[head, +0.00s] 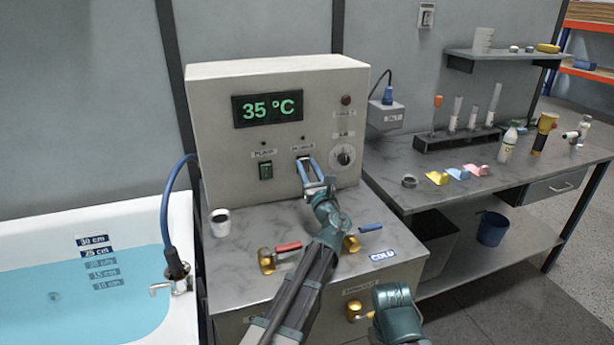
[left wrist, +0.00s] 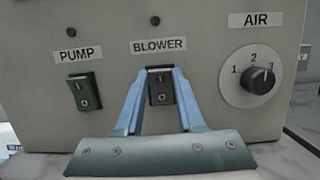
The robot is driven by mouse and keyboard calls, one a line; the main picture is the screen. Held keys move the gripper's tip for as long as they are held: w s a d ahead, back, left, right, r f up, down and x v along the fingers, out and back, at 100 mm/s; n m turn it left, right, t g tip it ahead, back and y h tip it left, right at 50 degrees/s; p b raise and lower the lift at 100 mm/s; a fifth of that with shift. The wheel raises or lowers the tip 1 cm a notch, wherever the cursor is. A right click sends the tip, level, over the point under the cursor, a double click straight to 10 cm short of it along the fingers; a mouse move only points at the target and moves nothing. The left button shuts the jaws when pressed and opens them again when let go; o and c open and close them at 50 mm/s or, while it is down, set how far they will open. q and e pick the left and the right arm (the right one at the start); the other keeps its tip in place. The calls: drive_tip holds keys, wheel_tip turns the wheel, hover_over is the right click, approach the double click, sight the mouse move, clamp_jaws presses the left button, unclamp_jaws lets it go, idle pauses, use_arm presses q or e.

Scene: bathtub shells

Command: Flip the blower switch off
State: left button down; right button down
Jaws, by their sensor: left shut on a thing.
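The blower switch (left wrist: 160,88) is a small dark rocker under the BLOWER label (left wrist: 158,45) on the grey control box. An "O" mark shows on its lower part, and the small lamp above it looks dark. My left gripper (head: 308,165) is at this switch, its two blue fingers on either side of it.
The green pump switch (left wrist: 84,92) is left of the blower switch, and the air dial (left wrist: 258,80) is right. The display (head: 268,108) reads 35 °C. Below stand a white cup (head: 220,222), a red-handled valve (head: 280,252) and a blue-handled valve (head: 358,234). A water-filled tub (head: 185,215) is left.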

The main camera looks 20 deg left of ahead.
idle(0.4)
use_arm(q)
drive_tip(key=c, duration=0.5)
unclamp_jaws()
drive_tip(key=b+v, duration=0.2)
drive_tip(key=v, duration=0.5)
drive_tip(key=shift+s+d+f, duration=0.15)
drive_tip(key=shift+s+f, duration=0.05)
